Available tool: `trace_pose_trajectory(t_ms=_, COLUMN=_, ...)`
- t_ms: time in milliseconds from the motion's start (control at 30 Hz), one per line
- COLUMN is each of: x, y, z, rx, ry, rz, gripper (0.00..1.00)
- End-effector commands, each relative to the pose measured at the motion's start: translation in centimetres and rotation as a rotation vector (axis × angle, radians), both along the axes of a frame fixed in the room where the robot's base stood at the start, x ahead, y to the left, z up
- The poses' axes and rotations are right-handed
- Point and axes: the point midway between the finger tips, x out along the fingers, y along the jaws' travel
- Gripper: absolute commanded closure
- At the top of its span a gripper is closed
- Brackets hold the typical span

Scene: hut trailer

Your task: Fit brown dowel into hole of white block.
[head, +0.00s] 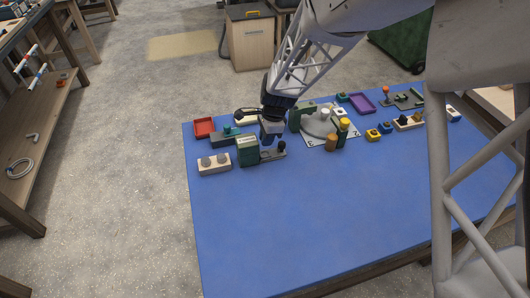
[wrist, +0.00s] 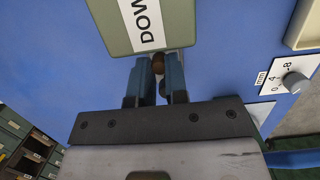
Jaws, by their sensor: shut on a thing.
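My gripper (head: 268,138) points down over the blue table, just behind a green box (head: 248,151). In the wrist view, its two blue fingers (wrist: 159,82) are closed around a brown dowel (wrist: 158,64), of which only a small part shows. The dowel is close to the edge of the green box (wrist: 120,22), whose white label reads "DOW". I cannot make out the dowel in the head view. A small white block (head: 340,112) with a dark spot on top stands at the back, right of my gripper; I cannot tell whether the spot is the hole.
A pale block with two grey round tops (head: 214,163) stands left of the green box. A red tray (head: 204,127) lies at the back left. A grey round plate (head: 318,125) and a purple tray (head: 362,103) are to the right. The table's front is clear.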

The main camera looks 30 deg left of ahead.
Motion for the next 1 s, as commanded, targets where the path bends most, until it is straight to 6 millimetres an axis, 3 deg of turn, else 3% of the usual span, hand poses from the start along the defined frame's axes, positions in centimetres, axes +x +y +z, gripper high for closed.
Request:
trace_pose_trajectory(t_ms=567, x=0.5, y=-0.2, z=0.2, rx=0.0, ry=0.0, rz=-0.009, gripper=1.0)
trace_pose_trajectory(t_ms=767, x=2.2, y=-0.9, z=0.7, rx=0.0, ry=0.0, rz=-0.043, gripper=1.0)
trace_pose_trajectory(t_ms=1000, x=6.4, y=-2.8, z=1.9, rx=0.0, ry=-0.001, rz=-0.124, gripper=1.0)
